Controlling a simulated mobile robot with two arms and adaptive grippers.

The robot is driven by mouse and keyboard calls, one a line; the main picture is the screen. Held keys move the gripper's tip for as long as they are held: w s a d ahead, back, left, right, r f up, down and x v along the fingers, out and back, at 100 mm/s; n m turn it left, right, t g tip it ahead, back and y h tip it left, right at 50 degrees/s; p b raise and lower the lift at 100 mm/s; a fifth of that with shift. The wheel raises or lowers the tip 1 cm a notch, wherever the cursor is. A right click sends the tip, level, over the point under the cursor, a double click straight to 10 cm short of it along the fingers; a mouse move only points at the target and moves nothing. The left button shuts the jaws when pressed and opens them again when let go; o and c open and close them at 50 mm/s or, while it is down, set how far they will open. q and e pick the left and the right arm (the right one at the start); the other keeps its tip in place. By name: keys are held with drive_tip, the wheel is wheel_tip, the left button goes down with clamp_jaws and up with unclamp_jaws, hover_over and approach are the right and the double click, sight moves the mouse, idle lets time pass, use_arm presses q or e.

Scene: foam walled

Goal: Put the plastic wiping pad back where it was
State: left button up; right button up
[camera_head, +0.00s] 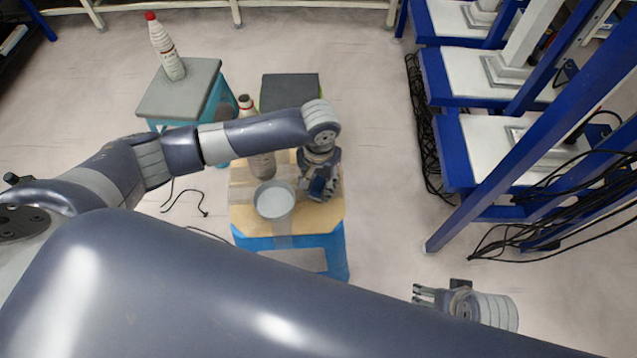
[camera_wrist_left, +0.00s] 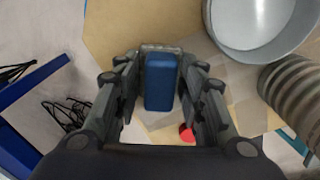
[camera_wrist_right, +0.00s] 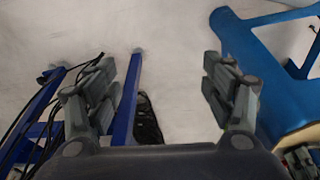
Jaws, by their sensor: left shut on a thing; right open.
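A blue block-shaped pad (camera_wrist_left: 160,82) is between the fingers of my left gripper (camera_wrist_left: 160,58), which is shut on it. In the head view my left gripper (camera_head: 318,190) is over the right part of the wooden-topped blue stool (camera_head: 240,222). The pad is mostly hidden there by the gripper, and I cannot tell whether it touches the stool top. My right gripper (camera_head: 420,293) is open and empty, low at the right of the stool. In the right wrist view its fingers (camera_wrist_right: 165,75) are spread wide over the floor.
A grey bowl (camera_head: 274,202) and a ribbed bottle (camera_head: 262,166) stand on the stool, left of my left gripper. Another red-capped bottle (camera_head: 167,50) stands on a grey-topped stool (camera_head: 178,92). Blue racks (camera_head: 500,130) with cables are at the right.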

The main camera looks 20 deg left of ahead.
sight(319, 183)
use_arm(q)
drive_tip(key=o, duration=0.9)
use_arm(e)
drive_tip(key=shift+f, duration=0.1)
use_arm(q)
drive_tip(key=shift+r, duration=0.4)
wheel_tip(319, 183, up, 10)
drive_tip(key=p, duration=0.3)
drive_tip(key=shift+r, duration=0.65)
use_arm(e)
wheel_tip(319, 183, down, 12)
drive_tip(key=s, duration=0.2)
drive_tip(key=shift+r+g, duration=0.2)
drive_tip(key=shift+g, duration=0.2)
